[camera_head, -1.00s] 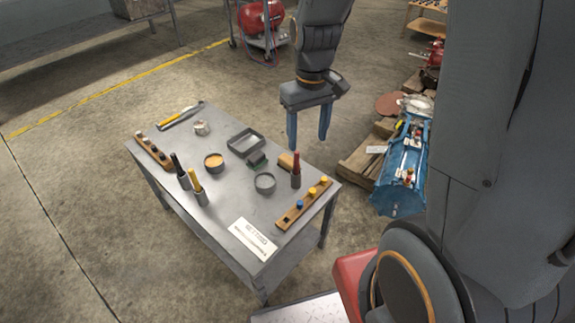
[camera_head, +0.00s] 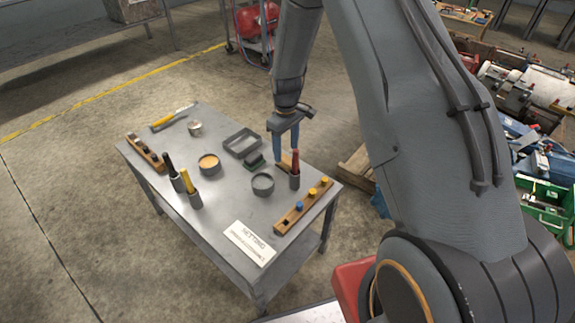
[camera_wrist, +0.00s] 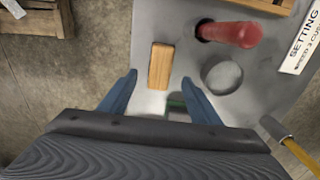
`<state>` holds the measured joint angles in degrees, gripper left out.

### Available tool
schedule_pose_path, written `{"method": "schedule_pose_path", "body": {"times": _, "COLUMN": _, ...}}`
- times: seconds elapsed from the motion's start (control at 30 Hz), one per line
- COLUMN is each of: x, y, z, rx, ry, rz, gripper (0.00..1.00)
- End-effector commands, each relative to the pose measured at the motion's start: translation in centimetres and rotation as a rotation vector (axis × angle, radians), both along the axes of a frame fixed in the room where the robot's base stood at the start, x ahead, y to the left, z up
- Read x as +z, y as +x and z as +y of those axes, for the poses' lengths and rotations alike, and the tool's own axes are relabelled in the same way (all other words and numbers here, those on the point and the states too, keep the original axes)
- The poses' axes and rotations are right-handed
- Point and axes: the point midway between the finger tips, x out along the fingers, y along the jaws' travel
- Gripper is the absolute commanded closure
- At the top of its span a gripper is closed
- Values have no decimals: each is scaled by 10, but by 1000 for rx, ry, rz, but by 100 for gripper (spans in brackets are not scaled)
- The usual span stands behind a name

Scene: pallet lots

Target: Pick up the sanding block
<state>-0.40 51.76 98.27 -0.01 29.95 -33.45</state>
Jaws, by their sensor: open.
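The tan block (camera_head: 285,161), which looks like the sanding block, lies on the grey table near its right edge. In the head view it is partly hidden by my gripper (camera_head: 286,150). In the wrist view the block (camera_wrist: 160,66) shows whole, its long side running away from me. My gripper (camera_wrist: 158,75) is open and empty, pointing down over the block. The block appears between the two blue fingertips and a little beyond them. I cannot tell the exact height left between them.
A red-handled tool (camera_head: 295,160) stands in a cup close right of the block. A small dark-green block (camera_head: 254,161), a round grey dish (camera_head: 263,184) and a rectangular tray (camera_head: 242,143) are left of it. A wooden rack (camera_head: 303,207) with coloured pegs lies in front.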

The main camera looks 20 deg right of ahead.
Motion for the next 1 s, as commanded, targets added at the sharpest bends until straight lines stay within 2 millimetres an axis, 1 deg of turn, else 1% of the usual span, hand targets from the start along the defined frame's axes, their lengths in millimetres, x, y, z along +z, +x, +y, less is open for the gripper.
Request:
{"method": "schedule_pose_path", "body": {"times": 0.03, "x": -6, "y": -1, "z": 0, "rx": 0, "ry": 0, "rz": 2, "gripper": 43}}
{"method": "schedule_pose_path", "body": {"times": 0.17, "x": -18, "y": -2, "z": -2, "rx": -1, "ry": 0, "rz": 1, "gripper": 43}}
{"method": "schedule_pose_path", "body": {"times": 0.3, "x": -39, "y": -6, "z": -4, "rx": -2, "ry": 1, "rz": 3, "gripper": 43}}
{"method": "schedule_pose_path", "body": {"times": 0.43, "x": -54, "y": -6, "z": -4, "rx": -2, "ry": 0, "rz": 2, "gripper": 43}}
{"method": "schedule_pose_path", "body": {"times": 0.53, "x": -59, "y": -5, "z": -4, "rx": -2, "ry": 0, "rz": 0, "gripper": 43}}
{"method": "schedule_pose_path", "body": {"times": 0.73, "x": -59, "y": -5, "z": -4, "rx": -2, "ry": 0, "rz": 0, "gripper": 43}}
{"method": "schedule_pose_path", "body": {"times": 0.77, "x": -59, "y": -5, "z": -4, "rx": -2, "ry": 0, "rz": 0, "gripper": 45}}
{"method": "schedule_pose_path", "body": {"times": 1.0, "x": -59, "y": -5, "z": -4, "rx": -2, "ry": 0, "rz": 0, "gripper": 85}}
